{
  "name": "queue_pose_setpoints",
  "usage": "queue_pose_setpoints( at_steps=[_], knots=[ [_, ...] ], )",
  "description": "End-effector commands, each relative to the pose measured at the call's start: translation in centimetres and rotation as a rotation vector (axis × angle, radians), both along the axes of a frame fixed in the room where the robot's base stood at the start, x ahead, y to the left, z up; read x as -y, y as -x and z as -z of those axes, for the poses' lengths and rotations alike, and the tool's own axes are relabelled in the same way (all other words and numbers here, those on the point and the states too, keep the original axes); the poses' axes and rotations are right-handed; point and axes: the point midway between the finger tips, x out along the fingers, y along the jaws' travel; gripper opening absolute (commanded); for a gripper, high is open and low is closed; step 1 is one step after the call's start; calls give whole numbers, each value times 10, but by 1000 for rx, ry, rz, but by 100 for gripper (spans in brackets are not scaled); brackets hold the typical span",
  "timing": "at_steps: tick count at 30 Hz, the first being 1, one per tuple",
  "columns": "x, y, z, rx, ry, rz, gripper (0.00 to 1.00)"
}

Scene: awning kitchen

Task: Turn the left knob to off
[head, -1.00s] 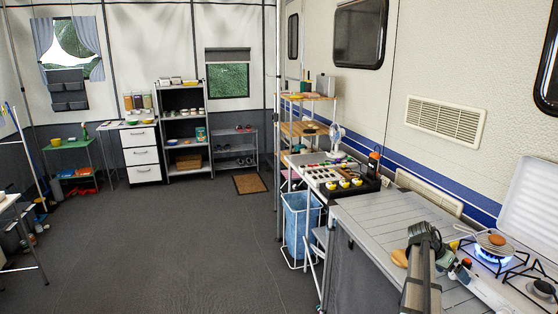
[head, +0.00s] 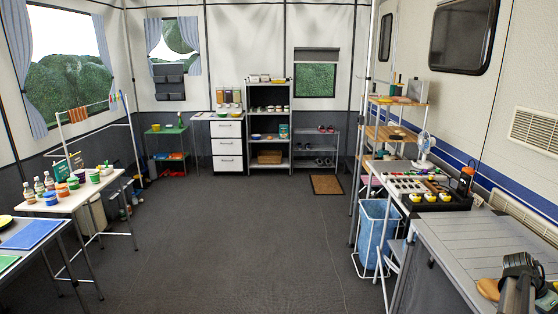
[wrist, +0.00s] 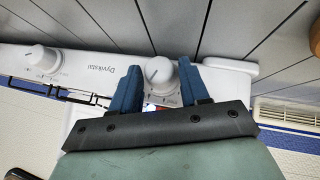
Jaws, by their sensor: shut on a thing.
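In the wrist view, a white round knob (wrist: 159,72) sits on the white stove panel (wrist: 112,62), near the panel's rounded end. My gripper (wrist: 160,78) has its two blue fingers on either side of this knob and is shut on it. The knob's pointer and the marks beside it are too small or covered to read. A second white knob (wrist: 42,58) stands farther left on the panel, apart from the fingers. The head view shows only part of my arm at the lower right; the stove and the fingertips are out of that view.
A grey slatted counter (head: 470,245) lies at the right in the head view, with a wooden item (head: 488,288) near my arm. Dark burner grate wires (wrist: 22,88) show in the wrist view. The floor (head: 230,240) is open.

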Motion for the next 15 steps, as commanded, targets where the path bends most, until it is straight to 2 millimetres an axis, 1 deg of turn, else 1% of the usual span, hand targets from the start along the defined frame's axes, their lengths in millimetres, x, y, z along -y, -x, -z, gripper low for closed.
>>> queue_pose_setpoints(
  at_steps=[1, 3, 10, 15],
  knots=[
    [0, 0, 0, 0, 0, 0, 27],
    [0, 0, 0, -1, 0, 1, 23],
    [0, 1, 0, 3, 0, 1, 23],
    [-2, 6, 0, 129, 0, 2, 23]
  ],
)
